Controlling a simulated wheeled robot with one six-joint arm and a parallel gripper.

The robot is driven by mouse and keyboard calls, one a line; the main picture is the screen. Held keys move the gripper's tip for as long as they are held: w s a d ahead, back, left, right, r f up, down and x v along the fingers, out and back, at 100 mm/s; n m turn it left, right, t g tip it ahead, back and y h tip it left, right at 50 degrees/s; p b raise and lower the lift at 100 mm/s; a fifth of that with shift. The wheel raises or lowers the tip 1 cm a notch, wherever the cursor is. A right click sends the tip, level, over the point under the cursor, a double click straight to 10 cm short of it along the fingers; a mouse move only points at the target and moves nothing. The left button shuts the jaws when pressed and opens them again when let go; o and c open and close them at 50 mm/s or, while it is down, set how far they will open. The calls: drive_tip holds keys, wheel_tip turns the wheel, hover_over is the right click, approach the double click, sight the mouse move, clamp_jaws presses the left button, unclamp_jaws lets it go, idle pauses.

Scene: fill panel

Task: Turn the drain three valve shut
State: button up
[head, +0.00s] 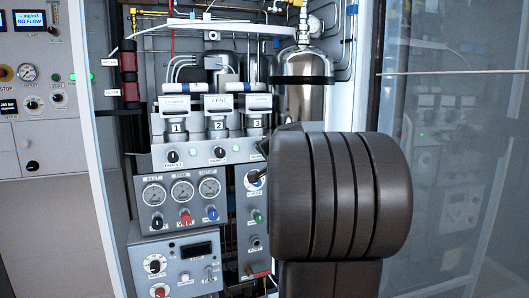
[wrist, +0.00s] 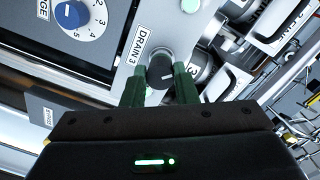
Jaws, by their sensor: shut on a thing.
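The drain three valve is a small black knob (wrist: 160,71) with a white mark on its face, beside a "DRAIN 3" label (wrist: 142,45) in the wrist view. My gripper (wrist: 160,84) has its two green fingers on either side of the knob, shut on it. In the head view my large dark arm link covers most of the drain three area, so the knob and fingertips cannot be made out there. The matching drain one knob (head: 172,156) and drain two knob (head: 219,152) show to the left on the same panel.
A blue selector knob (wrist: 68,18) on a dark plate is close by in the wrist view. Pressure gauges (head: 182,192) and small coloured knobs sit below the drain row. White numbered valve units (head: 217,103) stand above it. A glass door (head: 455,180) is at the right.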

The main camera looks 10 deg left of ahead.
drive_tip(key=m+p, duration=0.1)
drive_tip(key=m, duration=0.7)
drive_tip(key=shift+y, duration=0.3)
drive_tip(key=shift+m, duration=0.4)
drive_tip(key=o, duration=1)
drive_tip(key=b+v, duration=0.1)
drive_tip(key=v, duration=1.3)
drive_tip(key=shift+w+r, duration=0.1)
